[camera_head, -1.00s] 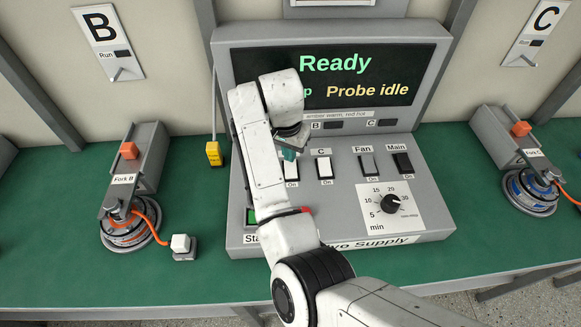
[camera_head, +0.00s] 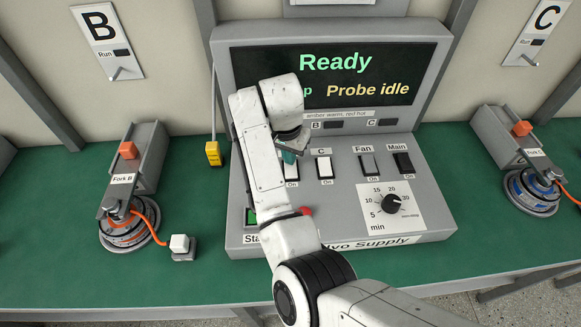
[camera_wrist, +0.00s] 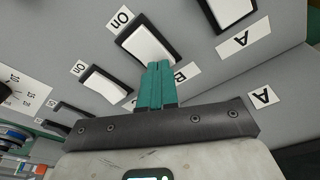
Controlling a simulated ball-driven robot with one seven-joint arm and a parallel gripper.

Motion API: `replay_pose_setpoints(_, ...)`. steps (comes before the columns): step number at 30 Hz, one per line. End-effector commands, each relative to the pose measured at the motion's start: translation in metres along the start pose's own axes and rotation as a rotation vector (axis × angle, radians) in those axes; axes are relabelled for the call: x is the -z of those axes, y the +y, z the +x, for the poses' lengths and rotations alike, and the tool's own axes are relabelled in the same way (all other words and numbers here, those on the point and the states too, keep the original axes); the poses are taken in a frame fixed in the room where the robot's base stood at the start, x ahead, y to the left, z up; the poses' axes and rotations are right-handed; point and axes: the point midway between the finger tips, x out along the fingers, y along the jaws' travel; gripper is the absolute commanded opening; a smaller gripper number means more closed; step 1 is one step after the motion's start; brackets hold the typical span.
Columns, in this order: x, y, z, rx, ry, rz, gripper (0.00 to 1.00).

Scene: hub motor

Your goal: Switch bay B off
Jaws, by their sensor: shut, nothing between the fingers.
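The bay B switch is a white rocker in a dark frame on the sloped panel. It shows in the wrist view (camera_wrist: 148,42), with an "On" label at one end and a "B" label at the other. In the head view its lower part (camera_head: 291,171) shows below my gripper. My gripper (camera_wrist: 158,66) has its teal fingers together and empty. The fingertips are at the "B" end of that rocker, partly covering the label; I cannot tell whether they touch. In the head view my gripper (camera_head: 289,157) is partly hidden by my wrist.
White C rocker (camera_head: 324,167) is close on the right, then Fan (camera_head: 369,165) and Main (camera_head: 402,163). A rocker beside an "A" label (camera_wrist: 245,40) lies on the other side. A red button (camera_head: 305,211) is beside my arm. The display (camera_head: 340,75) reads "Ready" and "Probe idle".

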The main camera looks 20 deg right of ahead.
Motion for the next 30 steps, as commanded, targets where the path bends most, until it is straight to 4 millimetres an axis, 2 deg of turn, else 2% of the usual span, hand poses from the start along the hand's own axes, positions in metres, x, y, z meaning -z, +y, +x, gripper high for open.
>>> replay_pose_setpoints(4, -0.001, 0.001, 0.004, -0.002, -0.002, 0.000, 0.00)
replay_pose_setpoints(10, 0.000, 0.001, -0.002, -0.002, -0.003, -0.001, 0.00)
replay_pose_setpoints(30, 0.008, 0.001, -0.050, -0.001, -0.001, 0.000, 0.00)
